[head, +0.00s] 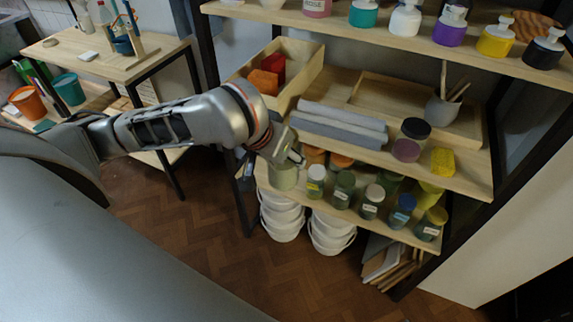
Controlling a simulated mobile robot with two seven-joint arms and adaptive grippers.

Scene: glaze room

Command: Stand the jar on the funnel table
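My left arm reaches in from the left to the wooden shelf rack, and my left gripper (287,152) is at the rack's left side. A pale green jar or cup (284,176) is directly below the gripper, at the left end of the lower shelf; I cannot tell whether the fingers touch it. A dark-lidded jar (410,140) with mauve contents stands on the middle shelf. The task does not say which jar is meant. A small wooden table (98,62) at upper left carries bottles and an upright stand; no funnel is clearly visible. My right gripper is out of view.
Several lidded jars (343,190) line the lower shelf, close to the gripper's right. Rolled grey cloths (338,125), a yellow sponge (443,161) and a wooden box (300,68) sit on the middle shelf. White buckets (283,222) stand below. The brown floor (170,225) is clear in front.

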